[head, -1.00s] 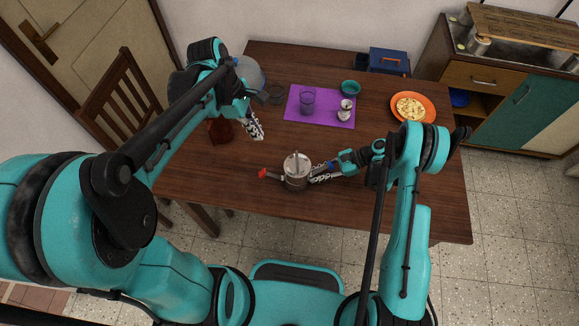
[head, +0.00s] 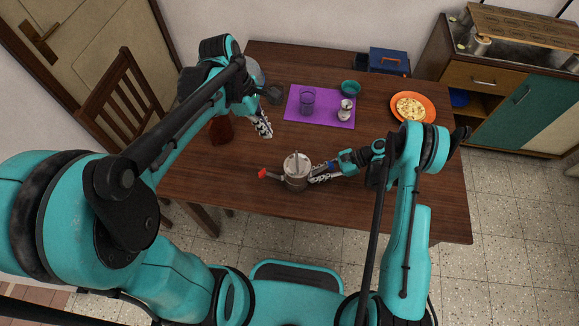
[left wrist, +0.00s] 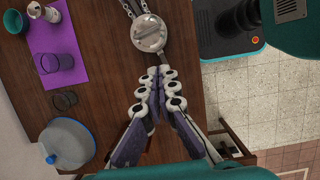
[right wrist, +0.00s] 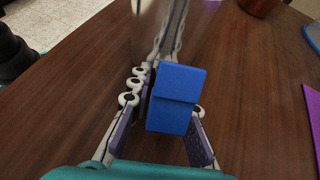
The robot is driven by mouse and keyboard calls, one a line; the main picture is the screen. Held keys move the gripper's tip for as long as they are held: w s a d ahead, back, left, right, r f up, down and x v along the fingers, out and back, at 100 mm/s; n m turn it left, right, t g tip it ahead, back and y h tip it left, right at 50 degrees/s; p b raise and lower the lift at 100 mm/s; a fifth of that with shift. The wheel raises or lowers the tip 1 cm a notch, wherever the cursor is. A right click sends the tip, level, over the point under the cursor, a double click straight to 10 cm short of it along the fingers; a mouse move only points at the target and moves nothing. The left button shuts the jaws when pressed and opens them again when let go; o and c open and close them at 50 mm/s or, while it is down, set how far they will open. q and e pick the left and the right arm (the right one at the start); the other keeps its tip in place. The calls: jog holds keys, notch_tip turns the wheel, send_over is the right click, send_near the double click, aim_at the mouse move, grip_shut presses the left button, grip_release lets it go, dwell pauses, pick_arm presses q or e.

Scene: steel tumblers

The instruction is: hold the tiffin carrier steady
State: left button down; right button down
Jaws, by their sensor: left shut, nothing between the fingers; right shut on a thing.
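The steel tiffin carrier (head: 296,181) stands upright near the table's front edge, with a round lid (left wrist: 149,34) on top. My left gripper (head: 267,134) is shut and empty above the table, behind and left of the carrier. Its fingertips (left wrist: 158,72) point toward the lid, apart from it.
A purple mat (head: 292,112) holds a glass (head: 308,98) and a steel item (head: 345,109). An orange plate (head: 428,104) is at right, a red-brown jar (head: 220,131) at left. The right front table is clear.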

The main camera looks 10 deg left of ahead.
pick_arm(q)
jog(key=shift+w+d+r, duration=0.15)
jog(key=shift+w+d, duration=0.05)
jog(key=shift+d, duration=0.5)
jog(key=shift+w+d+r, duration=0.1)
jog(key=shift+w+d, duration=0.15)
jog(key=shift+d, duration=0.4)
jog(key=shift+w+d+r, duration=0.15)
jog(key=shift+w+d, duration=0.05)
jog(key=shift+d, duration=0.5)
dwell(0.4)
jog(key=s+a+v, duration=0.1)
jog(key=v, duration=0.8)
jog(key=shift+r, duration=0.2)
jog(key=shift+s+a, duration=0.1)
jog(key=shift+a, duration=0.05)
pick_arm(e)
jog(key=c, duration=1.3)
grip_release()
jog(key=shift+c, duration=0.2)
jog(key=v, duration=0.7)
jog(key=shift+d+r, duration=0.1)
jog(key=shift+d, duration=0.15)
